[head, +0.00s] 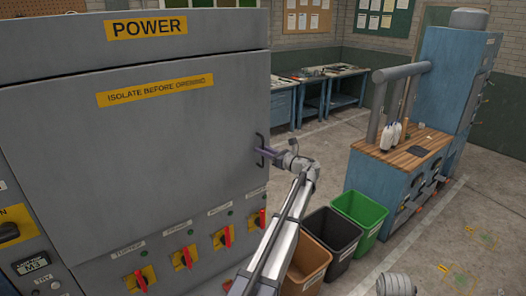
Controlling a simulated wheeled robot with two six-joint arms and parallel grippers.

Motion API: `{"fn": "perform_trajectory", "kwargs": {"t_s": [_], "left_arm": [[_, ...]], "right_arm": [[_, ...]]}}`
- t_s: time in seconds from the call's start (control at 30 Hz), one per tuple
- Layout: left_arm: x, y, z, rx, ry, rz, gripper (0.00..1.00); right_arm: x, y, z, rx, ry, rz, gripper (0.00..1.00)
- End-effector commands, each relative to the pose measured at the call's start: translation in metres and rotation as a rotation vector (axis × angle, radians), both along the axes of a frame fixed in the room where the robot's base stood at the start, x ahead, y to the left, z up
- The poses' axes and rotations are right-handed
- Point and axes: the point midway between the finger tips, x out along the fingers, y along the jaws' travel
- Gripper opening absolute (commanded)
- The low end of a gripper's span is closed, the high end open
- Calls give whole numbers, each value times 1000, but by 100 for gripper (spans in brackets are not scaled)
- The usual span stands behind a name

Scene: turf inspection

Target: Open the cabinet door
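The grey cabinet (215,20) labelled POWER fills the left side of the head view. Its wide grey door (130,140) carries a yellow "ISOLATE BEFORE OPENING" label and looks closed, flush with the front. A dark upright handle (259,141) is at the door's right edge. My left gripper (266,154) is at this handle, its purple-grey fingers level with the handle's middle and seeming to touch it. The fingers are too small and overlapped to show whether they are closed around it.
Red switches (186,257) line the panel below the door. Brown (307,262), black (332,240) and green (361,211) bins stand right of my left arm. A blue machine with a wooden top (405,148) stands beyond them. Workbenches (345,88) are at the back. Floor at right is open.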

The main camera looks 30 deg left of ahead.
Motion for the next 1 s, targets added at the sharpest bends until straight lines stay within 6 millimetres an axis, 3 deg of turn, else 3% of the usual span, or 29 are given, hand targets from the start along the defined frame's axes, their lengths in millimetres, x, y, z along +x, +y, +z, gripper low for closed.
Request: {"fn": "perform_trajectory", "kwargs": {"t_s": [0.23,1.0], "left_arm": [[0,0,0,0,0,0,0],[0,0,0,0,0,0,0]], "right_arm": [[0,0,0,0,0,0,50],[0,0,0,0,0,0,50]]}}
